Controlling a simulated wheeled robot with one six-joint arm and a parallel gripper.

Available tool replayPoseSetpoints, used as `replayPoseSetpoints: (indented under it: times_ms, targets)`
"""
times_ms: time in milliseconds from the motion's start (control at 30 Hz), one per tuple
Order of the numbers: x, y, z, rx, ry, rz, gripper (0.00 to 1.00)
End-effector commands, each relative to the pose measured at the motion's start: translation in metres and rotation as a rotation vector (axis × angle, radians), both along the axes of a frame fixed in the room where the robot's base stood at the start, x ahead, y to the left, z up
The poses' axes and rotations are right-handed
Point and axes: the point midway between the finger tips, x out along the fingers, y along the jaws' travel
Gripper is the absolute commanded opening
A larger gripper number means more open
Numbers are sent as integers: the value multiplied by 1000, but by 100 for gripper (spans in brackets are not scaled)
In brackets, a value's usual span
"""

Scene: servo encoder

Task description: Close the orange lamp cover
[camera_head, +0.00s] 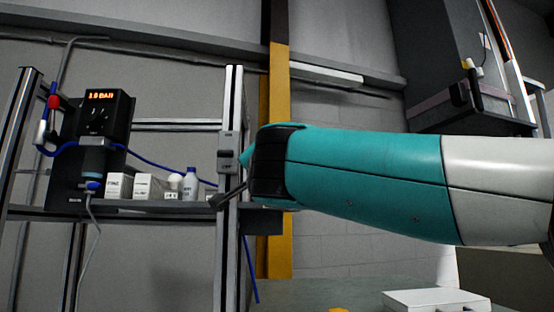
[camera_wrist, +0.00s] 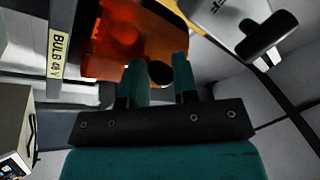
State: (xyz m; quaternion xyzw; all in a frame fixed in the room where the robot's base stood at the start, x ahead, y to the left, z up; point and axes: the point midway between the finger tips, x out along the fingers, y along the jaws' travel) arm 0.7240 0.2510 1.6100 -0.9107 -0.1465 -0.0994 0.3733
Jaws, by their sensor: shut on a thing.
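The orange lamp cover (camera_wrist: 135,35) fills the upper middle of the wrist view, with a glossy, partly see-through look. A dark round knob (camera_wrist: 160,74) sits at its lower right edge. My gripper (camera_wrist: 159,70) has its two teal fingers on either side of this knob and is shut on it. The hinge and the full opening of the cover are out of frame, so I cannot tell how far open it stands. In the head view my teal and white arm reaches left from the right edge; the lamp cover does not show there.
A dark handle (camera_wrist: 268,36) is at upper right. In the head view, a metal frame shelf (camera_head: 180,205) holds a black display unit (camera_head: 104,115), white boxes (camera_head: 150,187) and a bottle (camera_head: 190,184).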

Motion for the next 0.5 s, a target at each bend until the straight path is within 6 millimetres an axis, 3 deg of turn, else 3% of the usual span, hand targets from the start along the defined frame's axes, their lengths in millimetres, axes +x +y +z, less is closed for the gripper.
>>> replayPoseSetpoints:
  times_ms: [500]
  targets:
    - [12,2,2,4,-2,-2,0]
